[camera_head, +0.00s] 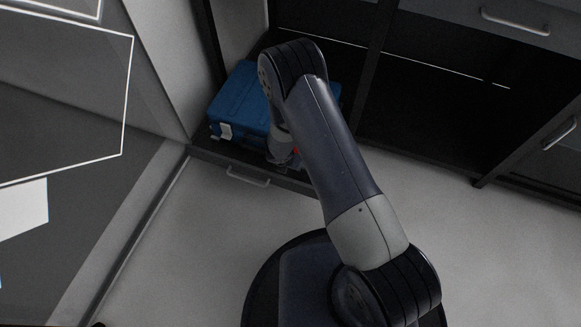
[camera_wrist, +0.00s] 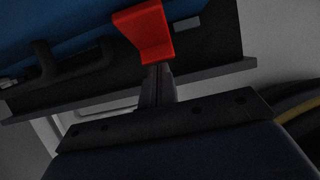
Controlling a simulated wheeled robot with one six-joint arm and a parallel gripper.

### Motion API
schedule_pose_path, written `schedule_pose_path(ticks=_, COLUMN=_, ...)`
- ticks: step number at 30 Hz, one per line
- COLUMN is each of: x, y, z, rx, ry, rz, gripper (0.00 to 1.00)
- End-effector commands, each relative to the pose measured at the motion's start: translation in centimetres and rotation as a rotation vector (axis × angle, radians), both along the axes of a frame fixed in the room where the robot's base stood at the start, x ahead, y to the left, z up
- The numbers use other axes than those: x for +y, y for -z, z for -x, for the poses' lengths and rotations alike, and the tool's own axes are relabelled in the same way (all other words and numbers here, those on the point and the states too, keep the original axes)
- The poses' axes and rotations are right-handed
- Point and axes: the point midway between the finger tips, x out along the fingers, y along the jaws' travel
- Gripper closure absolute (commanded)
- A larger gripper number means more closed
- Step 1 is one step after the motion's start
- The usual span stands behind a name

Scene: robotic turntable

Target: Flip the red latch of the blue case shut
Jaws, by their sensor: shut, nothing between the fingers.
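The blue case (camera_head: 238,104) sits on a low shelf in the head view, partly hidden behind my arm. In the wrist view, its blue body (camera_wrist: 60,25) fills the upper left, with a dark handle (camera_wrist: 72,68) on its front. The red latch (camera_wrist: 146,34) is at the top middle of the wrist view, and its lower end sticks out from the case. My gripper (camera_wrist: 158,72) is shut and empty, its tips right at the latch's lower edge in the picture. I cannot tell whether they touch. In the head view only a small red patch shows beside my wrist.
The shelf (camera_head: 205,148) is in a dark cabinet, with a drawer handle (camera_head: 248,176) below its front edge. A cabinet side wall stands left of the case. The shelf space (camera_head: 420,110) to the right looks empty. The floor (camera_head: 490,260) in front is clear.

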Motion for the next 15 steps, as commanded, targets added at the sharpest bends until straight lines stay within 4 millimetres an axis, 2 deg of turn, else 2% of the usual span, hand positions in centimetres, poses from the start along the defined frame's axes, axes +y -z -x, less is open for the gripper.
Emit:
schedule_pose_path(ticks=6, x=0.3, y=0.7, z=-1.1, rx=-0.01, ry=0.001, rz=0.001, gripper=1.0)
schedule_pose_path(ticks=15, x=0.3, y=1.4, z=-1.6, rx=-0.008, ry=0.0, rz=0.002, gripper=1.0)
